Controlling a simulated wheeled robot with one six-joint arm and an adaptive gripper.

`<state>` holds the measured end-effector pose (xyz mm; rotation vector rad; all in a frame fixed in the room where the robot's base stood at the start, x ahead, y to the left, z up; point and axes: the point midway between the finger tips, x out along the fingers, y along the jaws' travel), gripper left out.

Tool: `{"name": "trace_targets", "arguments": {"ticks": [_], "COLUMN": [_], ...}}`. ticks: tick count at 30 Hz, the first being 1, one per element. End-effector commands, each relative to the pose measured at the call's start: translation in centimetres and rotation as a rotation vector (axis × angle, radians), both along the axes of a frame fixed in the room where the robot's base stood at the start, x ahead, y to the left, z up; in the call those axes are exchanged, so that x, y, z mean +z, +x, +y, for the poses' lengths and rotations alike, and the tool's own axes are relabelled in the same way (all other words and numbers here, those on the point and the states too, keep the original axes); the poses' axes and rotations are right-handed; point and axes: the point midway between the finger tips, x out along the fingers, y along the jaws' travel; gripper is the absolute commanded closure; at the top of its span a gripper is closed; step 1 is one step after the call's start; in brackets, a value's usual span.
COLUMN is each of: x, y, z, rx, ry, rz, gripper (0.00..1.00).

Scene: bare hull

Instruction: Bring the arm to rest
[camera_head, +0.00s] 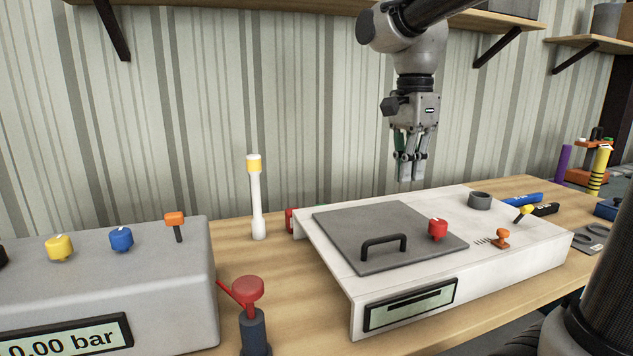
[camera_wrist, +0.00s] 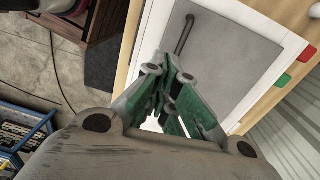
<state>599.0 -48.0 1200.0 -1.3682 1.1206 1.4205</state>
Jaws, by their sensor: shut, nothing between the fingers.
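My gripper (camera_head: 411,174) hangs pointing down above the back part of a white box-shaped device in the head view. Its fingers are together and hold nothing. In the wrist view its green-sided finger links (camera_wrist: 172,112) show in front of the device's grey lid. The white device (camera_head: 520,243) stands on the wooden bench, with a flat grey lid (camera_head: 350,225) that has a black handle (camera_head: 383,243). The lid lies flat, and my gripper is apart from it.
A grey console (camera_head: 180,290) with knobs stands at the left. A white post with a yellow top (camera_head: 257,200) and a red-topped part (camera_head: 248,290) stand between it and the device. Shelves (camera_head: 505,25) run along the wall above. Several tools lie at the right.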

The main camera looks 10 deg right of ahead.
Motion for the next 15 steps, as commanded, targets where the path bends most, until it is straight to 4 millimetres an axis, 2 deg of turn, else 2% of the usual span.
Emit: {"name": "trace_targets", "arguments": {"ticks": [4,7,11,15], "x": [-0.5,-2.7,-4.7,-6.8], "y": [0.8,0.4,-2.2,-6.7], "z": [0.2,0.1,-1.8,-5.2], "rx": [0.275,0.595,1.002,1.341], "ry": [0.019,0.026,0.012,-0.062], "rz": [-0.035,-0.055,-0.127,-0.223], "gripper": [1.00,1.00,1.00,1.00]}}
